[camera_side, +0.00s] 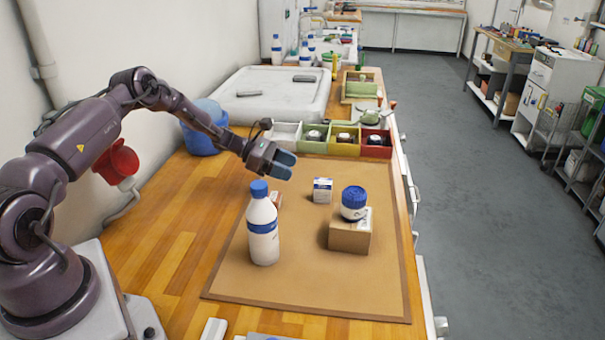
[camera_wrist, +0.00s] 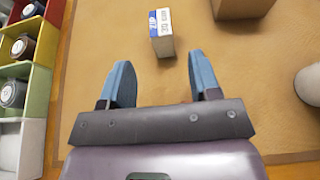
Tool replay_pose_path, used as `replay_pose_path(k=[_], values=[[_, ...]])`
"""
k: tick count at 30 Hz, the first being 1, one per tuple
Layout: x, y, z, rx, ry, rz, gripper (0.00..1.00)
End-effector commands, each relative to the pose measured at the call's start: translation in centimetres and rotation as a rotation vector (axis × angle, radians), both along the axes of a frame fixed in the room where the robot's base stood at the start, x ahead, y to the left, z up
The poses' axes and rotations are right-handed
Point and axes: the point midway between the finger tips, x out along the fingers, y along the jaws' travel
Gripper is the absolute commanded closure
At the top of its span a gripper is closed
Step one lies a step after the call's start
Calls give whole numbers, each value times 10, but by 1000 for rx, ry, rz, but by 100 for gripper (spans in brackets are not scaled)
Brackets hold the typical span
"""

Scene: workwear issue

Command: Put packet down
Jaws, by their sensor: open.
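A small white and blue packet (camera_side: 322,190) stands on the brown mat (camera_side: 300,280). In the wrist view the packet (camera_wrist: 161,33) lies just beyond my fingertips, roughly in line with the gap between them. My gripper (camera_side: 285,166) is above the mat, to the left of the packet and apart from it. Its two blue fingers are spread with nothing between them, as the wrist view of the gripper (camera_wrist: 161,70) shows. A second small item with red and white (camera_side: 277,198) is partly hidden behind the bottle.
A white bottle with a blue cap (camera_side: 262,230) stands on the mat's left. A blue-lidded jar (camera_side: 354,203) sits on a cardboard box (camera_side: 349,238) at the right. Coloured bins (camera_side: 343,148) line the mat's far edge. The front of the mat is clear.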

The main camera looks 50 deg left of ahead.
Motion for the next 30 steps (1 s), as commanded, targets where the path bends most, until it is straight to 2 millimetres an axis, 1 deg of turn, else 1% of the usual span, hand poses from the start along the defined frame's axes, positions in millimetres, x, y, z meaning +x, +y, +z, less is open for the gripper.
replay_pose_path(k=[4,6,8,11,14,15,16,17,18,20,21,23,24,26,27,29,30], values=[[-6,5,3,-2,0,-1,43],[-6,5,4,2,0,-4,43],[-6,2,10,19,-5,-21,43],[-4,-14,32,100,-24,-100,43],[-8,-43,71,248,-59,-244,43],[-12,-57,88,319,-78,-314,43],[-16,-68,101,374,-94,-369,43],[-21,-78,114,429,-108,-423,43],[-29,-91,130,505,-131,-493,43],[-43,-110,153,613,-167,-597,43],[-54,-121,168,685,-192,-664,43],[-72,-138,189,789,-231,-764,43],[-84,-148,202,858,-259,-826,43],[-105,-161,220,962,-301,-920,43],[-120,-170,230,1028,-330,-982,43],[-143,-180,245,1128,-375,-1071,43],[-159,-186,253,1193,-405,-1129,43]])
